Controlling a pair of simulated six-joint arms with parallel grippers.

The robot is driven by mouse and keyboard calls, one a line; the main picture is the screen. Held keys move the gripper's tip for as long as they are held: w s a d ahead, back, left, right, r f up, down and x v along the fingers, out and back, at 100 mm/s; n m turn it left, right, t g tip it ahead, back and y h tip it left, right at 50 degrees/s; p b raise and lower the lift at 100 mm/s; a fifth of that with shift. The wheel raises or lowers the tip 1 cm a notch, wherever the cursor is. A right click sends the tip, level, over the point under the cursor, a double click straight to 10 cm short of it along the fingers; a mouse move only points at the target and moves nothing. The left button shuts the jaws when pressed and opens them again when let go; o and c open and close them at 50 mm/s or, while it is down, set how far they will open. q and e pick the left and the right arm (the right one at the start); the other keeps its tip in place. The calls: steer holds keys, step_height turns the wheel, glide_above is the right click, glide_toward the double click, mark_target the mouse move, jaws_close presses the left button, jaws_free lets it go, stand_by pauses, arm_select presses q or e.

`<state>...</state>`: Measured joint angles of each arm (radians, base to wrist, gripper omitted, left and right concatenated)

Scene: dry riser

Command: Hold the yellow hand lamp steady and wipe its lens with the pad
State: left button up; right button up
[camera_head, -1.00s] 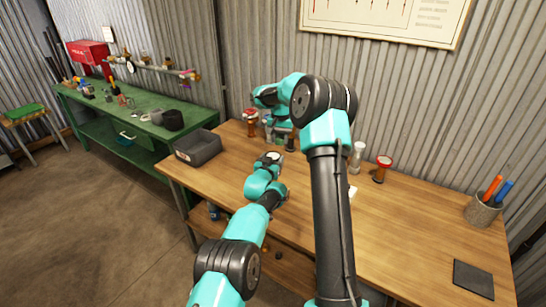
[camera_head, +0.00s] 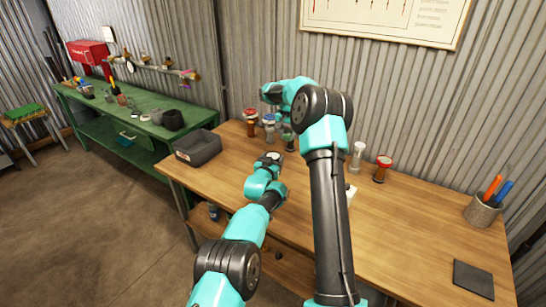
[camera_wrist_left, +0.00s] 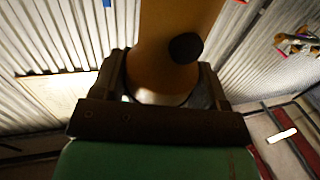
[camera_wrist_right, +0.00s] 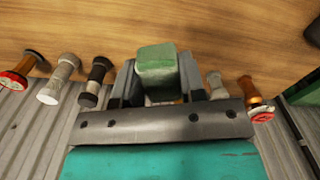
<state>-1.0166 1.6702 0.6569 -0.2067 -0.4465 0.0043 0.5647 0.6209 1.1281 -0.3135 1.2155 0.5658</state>
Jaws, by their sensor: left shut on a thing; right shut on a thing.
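The yellow hand lamp (camera_wrist_left: 168,40), a yellow-orange barrel with a dark round knob, fills the top middle of the left wrist view. My left gripper (camera_wrist_left: 168,82) is shut around it. In the head view my left gripper (camera_head: 269,160) is above the table's left part; I cannot make out the lens there. The pad, a green block (camera_wrist_right: 157,66), is held in my right gripper (camera_wrist_right: 157,86), which is shut on it. In the head view my right gripper is beyond the left one, largely hidden by my right arm. I cannot tell any contact between pad and lamp.
Several lamp-like cylinders stand at the table's back, including a red-topped one (camera_head: 382,168) and a white one (camera_head: 357,157). A dark grey bin (camera_head: 197,148) stands at the left edge, a pen cup (camera_head: 482,212) and dark mat (camera_head: 473,279) at right.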

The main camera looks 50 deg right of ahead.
arm_select(q)
steer(key=o, duration=1.2)
steer(key=shift+a, duration=0.15)
steer(key=shift+v, duration=5.9)
steer(key=shift+r, duration=0.1)
